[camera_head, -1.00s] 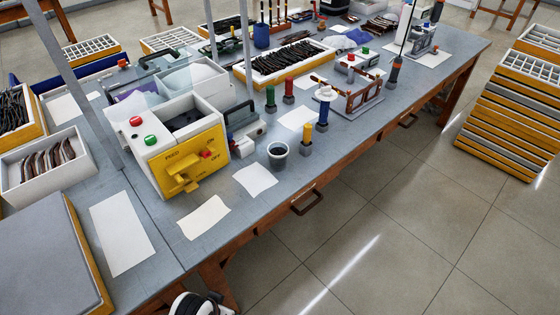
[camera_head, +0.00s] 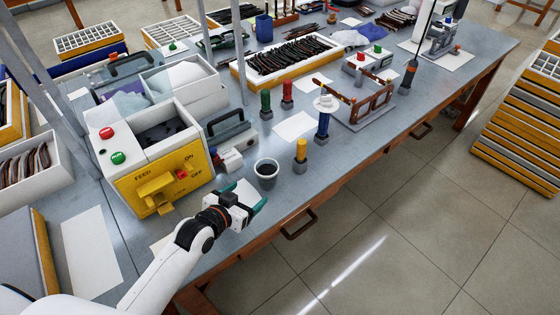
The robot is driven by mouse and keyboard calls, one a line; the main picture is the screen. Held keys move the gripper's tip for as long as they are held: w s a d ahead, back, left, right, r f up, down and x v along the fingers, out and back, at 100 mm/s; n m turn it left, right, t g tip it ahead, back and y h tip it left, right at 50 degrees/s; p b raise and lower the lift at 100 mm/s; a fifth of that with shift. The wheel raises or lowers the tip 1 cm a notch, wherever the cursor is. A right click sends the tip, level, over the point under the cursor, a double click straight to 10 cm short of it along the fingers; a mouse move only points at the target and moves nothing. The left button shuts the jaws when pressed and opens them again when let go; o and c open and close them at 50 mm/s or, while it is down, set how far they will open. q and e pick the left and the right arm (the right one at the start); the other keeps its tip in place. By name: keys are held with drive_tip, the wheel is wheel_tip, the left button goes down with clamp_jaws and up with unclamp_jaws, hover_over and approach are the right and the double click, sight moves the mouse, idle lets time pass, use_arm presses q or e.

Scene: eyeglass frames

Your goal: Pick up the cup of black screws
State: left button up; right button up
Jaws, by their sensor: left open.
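The cup of black screws (camera_head: 266,173) is a small pale cup with dark contents. It stands upright on the grey workbench, right of the yellow-fronted machine. My left gripper (camera_head: 248,194), with green-tipped fingers, is open just in front of the cup, on its lower-left side. The fingers look close to the cup but not around it; I cannot tell whether they touch it. My right gripper is not in view.
The yellow-fronted machine (camera_head: 160,188) stands left of the cup. A yellow-handled tool (camera_head: 301,154) stands close on the right, and a small device (camera_head: 228,158) sits behind. The bench's front edge is near. White paper (camera_head: 295,126) lies behind the cup.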

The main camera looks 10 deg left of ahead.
sight(261, 180)
use_arm(q)
drive_tip(key=shift+w, duration=0.7)
drive_tip(key=shift+w+d, duration=0.1)
drive_tip(key=shift+w, duration=0.2)
drive_tip(key=shift+t, duration=0.3)
drive_tip(key=x, duration=0.4)
drive_tip(key=shift+w+d+f, duration=0.1)
drive_tip(key=shift+w+f, duration=0.05)
drive_tip(key=shift+w, duration=0.05)
drive_tip(key=shift+w+d+f, duration=0.1)
drive_tip(key=shift+w+f, duration=0.05)
drive_tip(key=shift+w, duration=0.1)
drive_tip(key=shift+w+d+f, duration=0.15)
drive_tip(key=shift+w+f, duration=0.1)
drive_tip(key=shift+w, duration=0.3)
drive_tip(key=x, duration=0.3)
drive_tip(key=shift+w+d+f, duration=0.1)
drive_tip(key=shift+f, duration=0.15)
drive_tip(key=shift+w+f, duration=0.1)
drive_tip(key=shift+w, duration=0.1)
drive_tip(key=shift+c, duration=0.2)
drive_tip(key=c, duration=1.2)
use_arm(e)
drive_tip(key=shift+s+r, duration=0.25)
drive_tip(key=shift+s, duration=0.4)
